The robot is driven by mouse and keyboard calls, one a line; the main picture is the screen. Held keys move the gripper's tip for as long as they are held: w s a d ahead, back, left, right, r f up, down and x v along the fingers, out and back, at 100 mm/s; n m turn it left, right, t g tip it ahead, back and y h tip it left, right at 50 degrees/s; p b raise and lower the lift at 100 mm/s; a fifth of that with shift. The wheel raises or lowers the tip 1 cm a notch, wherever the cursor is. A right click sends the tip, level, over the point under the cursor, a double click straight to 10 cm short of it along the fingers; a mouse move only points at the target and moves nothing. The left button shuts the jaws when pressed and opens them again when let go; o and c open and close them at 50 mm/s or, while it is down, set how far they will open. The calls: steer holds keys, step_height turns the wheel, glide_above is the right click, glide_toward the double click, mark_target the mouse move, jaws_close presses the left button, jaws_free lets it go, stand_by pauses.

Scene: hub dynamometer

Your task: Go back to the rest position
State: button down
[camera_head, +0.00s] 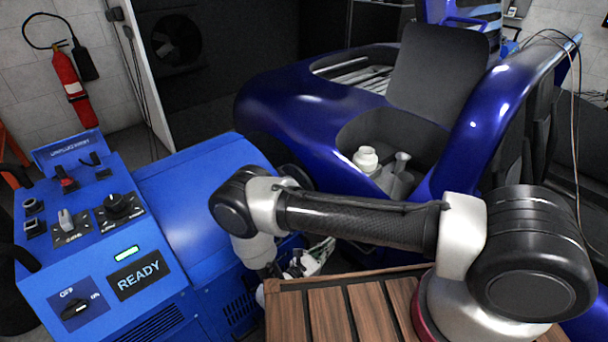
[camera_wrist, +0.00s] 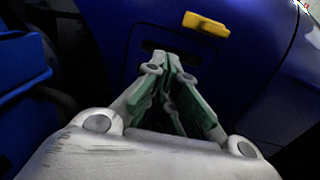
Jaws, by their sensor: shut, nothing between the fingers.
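My gripper shows in the wrist view (camera_wrist: 172,62) with its green-padded fingers meeting at the tips, shut and empty. The fingertips point at a dark slot in a blue panel (camera_wrist: 125,25), and I cannot tell whether they touch it. A yellow handle (camera_wrist: 206,24) sits just above and to the right of the fingertips, apart from them. In the head view my arm reaches left from its base over the wooden slatted deck. The gripper end hangs down beside the blue console, mostly hidden behind my arm.
A blue control console (camera_head: 100,240) with knobs and a READY display (camera_head: 139,273) stands close on the left. A red fire extinguisher (camera_head: 72,84) hangs on the back wall.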

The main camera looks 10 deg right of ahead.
steer(key=s+d+m+g+h, duration=0.1)
steer(key=s+d+g+h, duration=0.15)
steer(key=s+d, duration=0.2)
steer(key=s+d+r+m+g+y, duration=0.25)
steer(key=r+m+g+y, duration=0.4)
steer(key=r, duration=1.05)
steer(key=s+d+r+m+g+y, duration=0.25)
steer(key=r+m+g, duration=0.6)
steer(key=r, duration=0.75)
steer(key=s+d+r+m+t+y, duration=0.2)
steer(key=s+d+r+m+t, duration=0.1)
steer(key=r, duration=0.4)
steer(key=s+d+r+m+t+y, duration=0.3)
steer(key=d+r+t, duration=0.1)
steer(key=r, duration=0.4)
steer(key=s+d+r+m+t+y, duration=0.2)
steer(key=s+d+r+m+t, duration=0.1)
steer(key=r, duration=0.4)
steer(key=shift+d+r+m, duration=0.15)
steer(key=shift+d+m, duration=0.35)
steer(key=shift+d, duration=0.6)
